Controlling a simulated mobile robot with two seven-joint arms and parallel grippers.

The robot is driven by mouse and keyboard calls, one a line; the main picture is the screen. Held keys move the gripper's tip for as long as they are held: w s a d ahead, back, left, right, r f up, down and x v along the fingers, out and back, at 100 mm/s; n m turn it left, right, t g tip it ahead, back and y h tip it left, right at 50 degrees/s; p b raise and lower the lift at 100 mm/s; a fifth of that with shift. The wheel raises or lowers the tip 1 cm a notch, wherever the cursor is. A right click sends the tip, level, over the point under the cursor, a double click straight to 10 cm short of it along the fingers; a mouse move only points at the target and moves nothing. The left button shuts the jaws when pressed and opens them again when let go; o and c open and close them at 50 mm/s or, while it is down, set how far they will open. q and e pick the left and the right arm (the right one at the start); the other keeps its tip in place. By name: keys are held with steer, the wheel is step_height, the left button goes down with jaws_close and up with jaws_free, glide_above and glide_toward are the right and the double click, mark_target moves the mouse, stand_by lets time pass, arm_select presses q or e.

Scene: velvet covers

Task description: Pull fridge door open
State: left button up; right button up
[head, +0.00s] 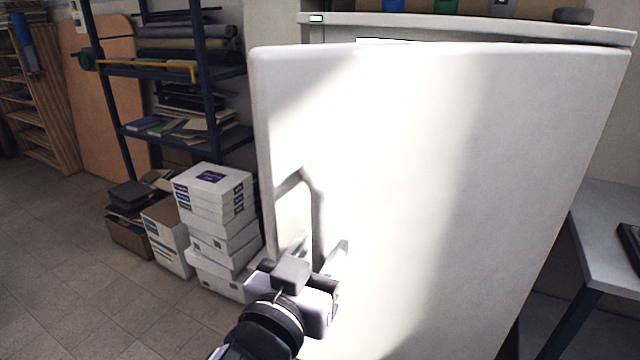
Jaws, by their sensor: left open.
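The white fridge door (420,190) fills the middle and right of the head view. It stands ajar, its left edge swung out from the fridge body (460,27), with a narrow dark gap along the top. A pale vertical handle (317,215) sits near the door's left edge. My left gripper (320,250) is open at the handle's lower end, its fingers on either side of the bar. Whether they touch it, I cannot tell. The handle's lower mount is hidden by the gripper. My right gripper is not in view.
White boxes (215,225) are stacked on the tiled floor left of the door. A dark blue shelf rack (208,90) stands behind them. A grey table (610,230) is at the right. Floor (70,270) at the lower left is clear.

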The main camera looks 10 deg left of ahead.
arm_select(q)
step_height(320, 180, up, 20)
steer(key=p, duration=0.4)
steer(key=shift+a+f, duration=0.1)
steer(key=shift+f, duration=0.1)
steer(key=shift+s+r, duration=0.2)
steer(key=shift+r, duration=0.1)
steer(key=shift+w, duration=0.25)
steer(key=shift+s, duration=0.1)
steer(key=shift+c, duration=0.2)
